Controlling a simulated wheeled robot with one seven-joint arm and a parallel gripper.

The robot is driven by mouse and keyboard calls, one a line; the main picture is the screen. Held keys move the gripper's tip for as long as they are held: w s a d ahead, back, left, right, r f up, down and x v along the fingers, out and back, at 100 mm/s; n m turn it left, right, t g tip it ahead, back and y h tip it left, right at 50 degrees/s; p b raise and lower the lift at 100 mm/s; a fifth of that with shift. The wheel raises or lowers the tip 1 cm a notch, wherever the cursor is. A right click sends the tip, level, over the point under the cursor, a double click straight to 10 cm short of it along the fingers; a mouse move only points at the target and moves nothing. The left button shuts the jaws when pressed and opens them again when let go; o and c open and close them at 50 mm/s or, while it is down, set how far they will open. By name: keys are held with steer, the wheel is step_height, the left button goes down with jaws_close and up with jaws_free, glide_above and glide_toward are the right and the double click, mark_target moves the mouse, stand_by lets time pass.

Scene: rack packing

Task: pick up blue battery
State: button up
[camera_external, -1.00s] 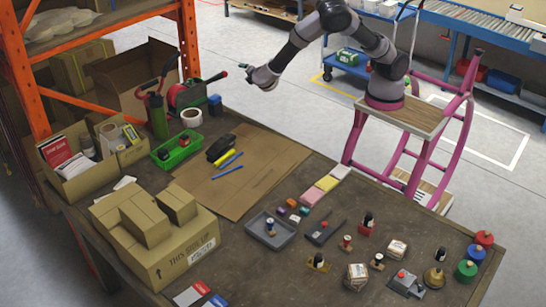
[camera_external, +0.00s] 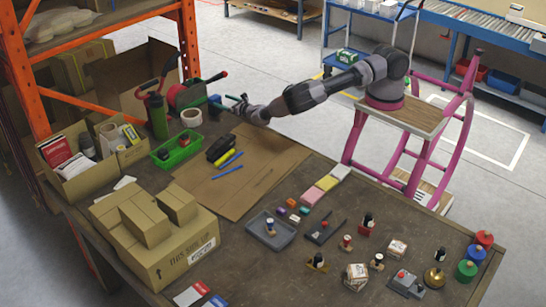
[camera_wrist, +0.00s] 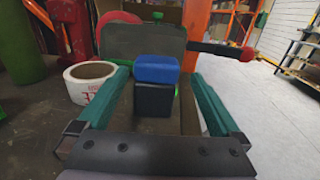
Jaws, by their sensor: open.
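The blue battery (camera_wrist: 157,70) has a blue top and a black lower body. In the wrist view it stands upright in the centre, between the two teal fingers of my gripper (camera_wrist: 156,76). The fingers are open, with a gap on each side of the battery. In the external view the battery (camera_external: 214,102) is small, at the far edge of the table. My gripper (camera_external: 236,102) is just to its right, low over that edge.
A white tape roll (camera_wrist: 90,82) stands left of my left finger. A grey panel (camera_wrist: 135,40) and a red-and-green tool (camera_external: 180,95) stand close behind the battery. A green bottle (camera_external: 158,117) is further left.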

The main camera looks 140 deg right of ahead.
mark_target(210, 97)
steer(key=d, duration=0.3)
steer(key=w+d, duration=0.1)
steer(key=d, duration=0.5)
steer(key=shift+w+f, duration=0.15)
steer(key=shift+w, duration=0.1)
jaws_close()
